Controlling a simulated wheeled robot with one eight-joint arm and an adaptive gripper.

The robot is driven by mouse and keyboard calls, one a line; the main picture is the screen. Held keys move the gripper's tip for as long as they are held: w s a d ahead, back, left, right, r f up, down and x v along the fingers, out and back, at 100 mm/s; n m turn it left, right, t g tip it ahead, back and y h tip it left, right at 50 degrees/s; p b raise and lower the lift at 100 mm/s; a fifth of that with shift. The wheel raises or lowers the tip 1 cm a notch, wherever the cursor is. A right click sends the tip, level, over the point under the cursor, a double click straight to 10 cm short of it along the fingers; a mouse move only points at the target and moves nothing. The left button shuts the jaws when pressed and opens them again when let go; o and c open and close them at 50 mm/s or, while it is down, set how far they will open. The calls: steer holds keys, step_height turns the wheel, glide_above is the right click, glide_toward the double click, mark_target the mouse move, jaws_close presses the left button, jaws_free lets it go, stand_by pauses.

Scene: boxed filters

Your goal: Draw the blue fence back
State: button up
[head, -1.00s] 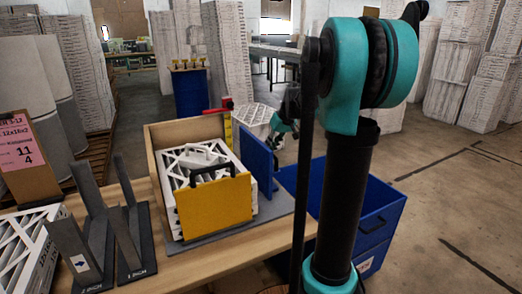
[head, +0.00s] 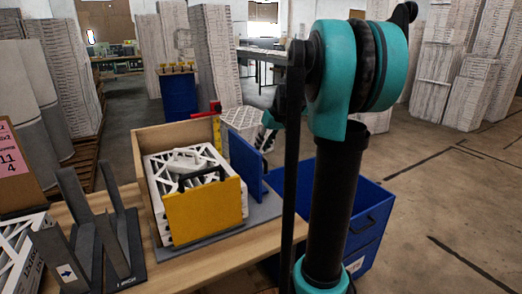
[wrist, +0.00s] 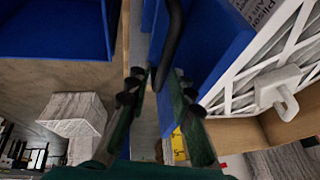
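The blue fence (head: 246,164) stands upright along the right side of the box of white filters (head: 188,165), on a grey base plate. In the wrist view the blue fence (wrist: 215,45) fills the upper middle, with its black handle (wrist: 171,40) on its near face. My gripper (wrist: 158,82) is open, with the lower end of the handle between its two fingertips; I cannot tell whether they touch it. In the head view my gripper is small and partly hidden behind my arm. The yellow fence (head: 204,213) stands at the front of the filters.
The wooden box wall (head: 170,135) stands behind the filters. A blue bin (head: 366,225) sits right of the table and also shows in the wrist view (wrist: 60,28). Grey angled stands (head: 95,225) occupy the table's left. Floor at the right is open.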

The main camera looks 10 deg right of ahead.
steer(key=v, duration=0.9)
steer(key=shift+r, duration=0.3)
steer(key=shift+s+d, duration=0.1)
steer(key=shift+d, duration=0.05)
